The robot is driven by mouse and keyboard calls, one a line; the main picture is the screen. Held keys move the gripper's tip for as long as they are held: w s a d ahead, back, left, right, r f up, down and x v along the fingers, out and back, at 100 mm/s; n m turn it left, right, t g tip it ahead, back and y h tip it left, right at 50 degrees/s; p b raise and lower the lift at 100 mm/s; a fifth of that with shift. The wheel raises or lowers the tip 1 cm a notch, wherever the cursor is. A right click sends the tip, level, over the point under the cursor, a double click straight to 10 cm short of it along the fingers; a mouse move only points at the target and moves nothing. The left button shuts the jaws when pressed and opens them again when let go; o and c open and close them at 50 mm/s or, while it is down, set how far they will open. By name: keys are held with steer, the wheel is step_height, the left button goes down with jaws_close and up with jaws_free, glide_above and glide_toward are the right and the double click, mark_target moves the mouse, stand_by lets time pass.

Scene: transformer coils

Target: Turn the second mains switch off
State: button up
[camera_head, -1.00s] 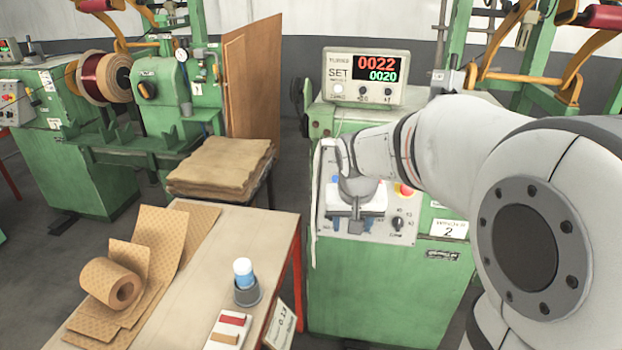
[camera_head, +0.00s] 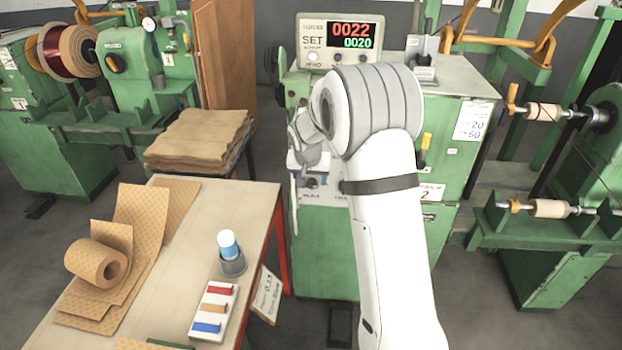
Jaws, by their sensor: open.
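The green machine with the number 2 plate (camera_head: 430,192) stands in the middle, with its control panel (camera_head: 325,196) mostly hidden behind my arm. I cannot make out a switch marked as mains. A dark knob (camera_head: 311,182) shows low on the panel, and a yellow handle-like part (camera_head: 425,145) shows just right of my arm; I cannot tell what either one is. My gripper (camera_head: 304,162) is small and partly hidden by my wrist, in front of the panel's left side. It is open, and nothing can be seen in it. Contact with the panel cannot be told.
A counter box (camera_head: 340,42) reading 0022 and 0020 stands on the machine. A table (camera_head: 180,270) at left front holds a paper roll (camera_head: 97,262), a glue-like bottle (camera_head: 228,243) and a tray of coloured pieces (camera_head: 213,310). A winding machine (camera_head: 575,225) stands at right.

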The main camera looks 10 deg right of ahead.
steer(key=shift+x, duration=1)
steer(key=shift+r, duration=0.1)
steer(key=shift+c, duration=0.2)
steer(key=c, duration=1)
steer(key=shift+o, duration=0.2)
